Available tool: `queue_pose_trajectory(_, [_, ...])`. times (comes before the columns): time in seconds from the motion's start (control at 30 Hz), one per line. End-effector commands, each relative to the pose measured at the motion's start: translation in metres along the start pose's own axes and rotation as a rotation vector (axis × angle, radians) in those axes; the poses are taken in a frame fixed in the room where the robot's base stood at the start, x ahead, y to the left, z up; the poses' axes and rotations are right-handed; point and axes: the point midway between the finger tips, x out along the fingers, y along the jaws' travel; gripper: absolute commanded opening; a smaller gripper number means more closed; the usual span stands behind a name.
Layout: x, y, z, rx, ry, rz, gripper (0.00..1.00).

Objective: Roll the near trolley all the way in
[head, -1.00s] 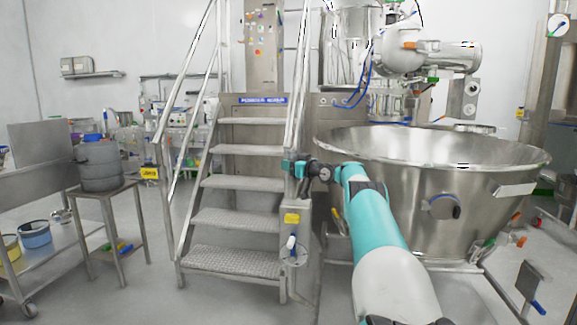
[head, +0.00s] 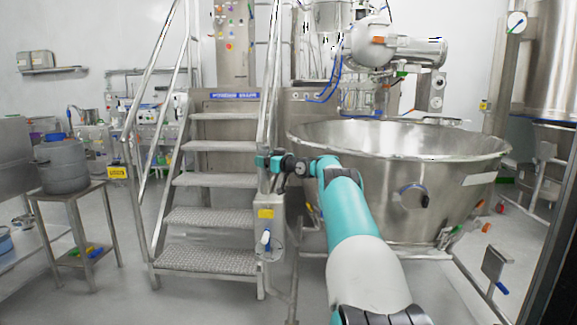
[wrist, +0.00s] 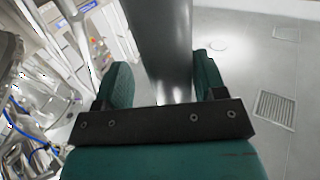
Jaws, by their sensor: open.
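A large steel bowl (head: 360,185) stands on a low tube-frame trolley (head: 470,275) right of centre in the head view; I cannot tell whether this is the near trolley. A shelf trolley (head: 25,262) is cut off at the left edge. My gripper (head: 272,163) is beside the bowl's left rim, in front of the stair rail; its fingers are small there. In the wrist view my gripper (wrist: 160,85) is open, with two green-padded fingers apart. A grey steel post (wrist: 165,45) shows in the gap between them; contact cannot be told.
Steel steps (head: 215,215) with handrails stand left of the bowl. A small stand (head: 75,198) holds a grey pot (head: 62,165). A steel vessel (head: 545,60) stands at the far right, behind a dark edge. The wrist view shows open grey floor with a drain grate (wrist: 275,110).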

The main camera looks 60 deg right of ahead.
Motion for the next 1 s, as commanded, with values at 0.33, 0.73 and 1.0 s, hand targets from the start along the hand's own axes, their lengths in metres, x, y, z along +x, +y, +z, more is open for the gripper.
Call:
queue_pose_trajectory(0.33, [-0.045,0.001,0.000,0.003,0.001,0.004,0.64])
queue_pose_trajectory(0.73, [-0.135,0.001,0.000,0.002,0.002,0.007,0.64])
queue_pose_trajectory(1.0, [-0.165,0.000,0.000,0.001,0.003,0.004,0.64])
